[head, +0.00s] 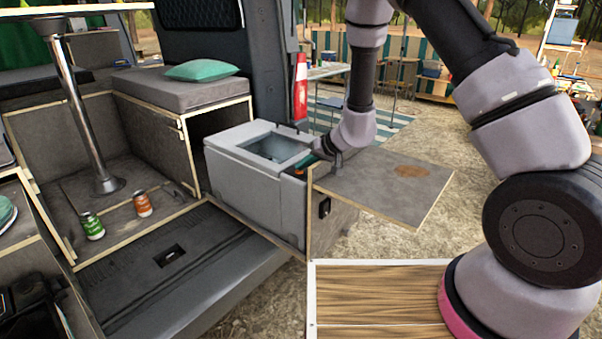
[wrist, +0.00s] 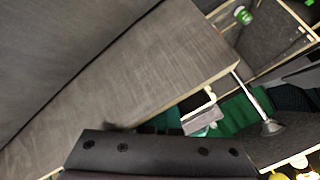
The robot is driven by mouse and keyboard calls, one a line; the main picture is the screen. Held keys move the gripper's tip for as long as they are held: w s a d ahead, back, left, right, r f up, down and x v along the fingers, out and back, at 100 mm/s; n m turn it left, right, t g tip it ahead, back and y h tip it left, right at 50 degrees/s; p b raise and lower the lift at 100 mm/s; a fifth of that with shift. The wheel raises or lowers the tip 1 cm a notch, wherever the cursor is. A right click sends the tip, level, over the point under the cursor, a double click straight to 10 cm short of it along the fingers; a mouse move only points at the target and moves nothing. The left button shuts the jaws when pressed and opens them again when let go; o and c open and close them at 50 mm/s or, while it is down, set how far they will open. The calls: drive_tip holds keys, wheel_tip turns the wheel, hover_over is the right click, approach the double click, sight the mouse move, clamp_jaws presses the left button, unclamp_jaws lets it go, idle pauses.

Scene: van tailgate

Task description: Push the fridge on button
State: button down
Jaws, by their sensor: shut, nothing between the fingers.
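The fridge (head: 222,168) is a light grey box in the van's rear, right of the cushioned bench. Its top has a dark recessed window. My gripper (head: 312,158) is at the fridge's right end, low beside its top edge, partly hidden by my wrist. It is shut and empty. Small dark, teal and orange details lie close to the fingertips, too small to tell apart. I cannot make out the on button, nor whether the fingertips touch the fridge. The wrist view shows no clear fridge or fingertips.
A grey fold-out shelf (head: 375,184) sticks out under my wrist. A green can (head: 92,226) and an orange can (head: 142,204) stand on the van floor by a metal table leg (head: 86,115). A teal pillow (head: 202,70) lies on the bench. A wooden top (head: 375,290) is in front.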

drive_tip(key=shift+s+d+f, duration=0.15)
drive_tip(key=shift+s+f, duration=0.3)
drive_tip(key=shift+f, duration=0.2)
drive_tip(key=shift+r, duration=0.45)
drive_tip(key=shift+w+r, duration=0.1)
drive_tip(key=shift+w+r, duration=0.1)
drive_tip(key=shift+r, duration=0.1)
drive_tip(key=shift+w+r, duration=0.1)
drive_tip(key=shift+r, duration=2.35)
